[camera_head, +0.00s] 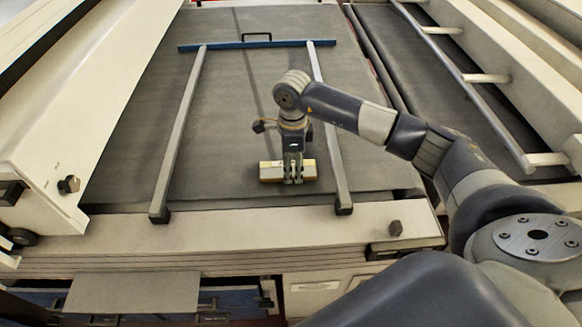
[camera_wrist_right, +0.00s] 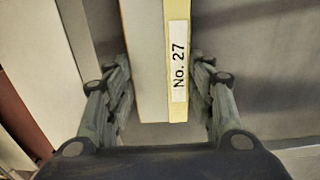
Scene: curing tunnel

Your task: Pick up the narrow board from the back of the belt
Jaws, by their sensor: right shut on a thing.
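A short, narrow board (camera_head: 270,172), pale with a yellow edge, is at the near end of the dark belt (camera_head: 230,120). My right gripper (camera_head: 293,176) comes down over the board's middle and is shut on it. In the right wrist view the board (camera_wrist_right: 148,60) runs between the two fingers of the right gripper (camera_wrist_right: 160,75), with a white label reading "No. 27" along its yellow edge. I cannot tell whether the board touches the belt. My left gripper is not in view.
A frame of two long grey bars stands over the belt on either side of the board, joined at the back by a blue crossbar (camera_head: 225,46) with a black handle. A pale ledge (camera_head: 270,222) crosses the front. The belt behind my right arm is bare.

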